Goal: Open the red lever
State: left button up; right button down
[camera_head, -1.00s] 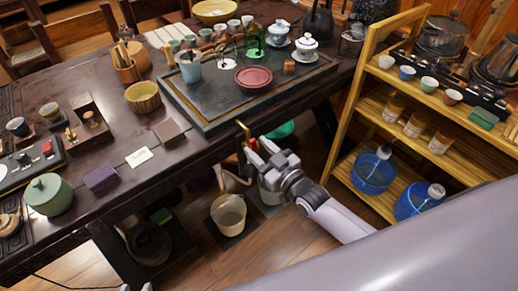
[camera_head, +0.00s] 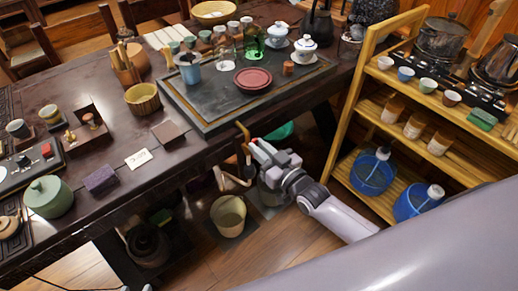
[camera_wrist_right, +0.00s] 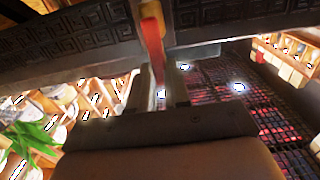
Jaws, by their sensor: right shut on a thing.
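In the head view, my right gripper (camera_head: 257,151) is at the front edge of the dark table, just below a bent brass-coloured pipe (camera_head: 243,131). The fingers largely hide the lever there. My left gripper is not in view.
A pale bucket (camera_head: 228,214) stands on the floor below the table edge. A yellow wooden shelf (camera_head: 345,112) with cups and blue jugs stands to the right. The table (camera_head: 150,190) carries a dark tea tray (camera_head: 213,118) with teaware.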

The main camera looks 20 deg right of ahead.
jog(key=c, duration=1.1)
grip_release()
jog(key=shift+s, duration=0.1)
jog(key=v, duration=0.7)
jog(key=shift+r, duration=0.1)
jog(key=shift+p, duration=0.3)
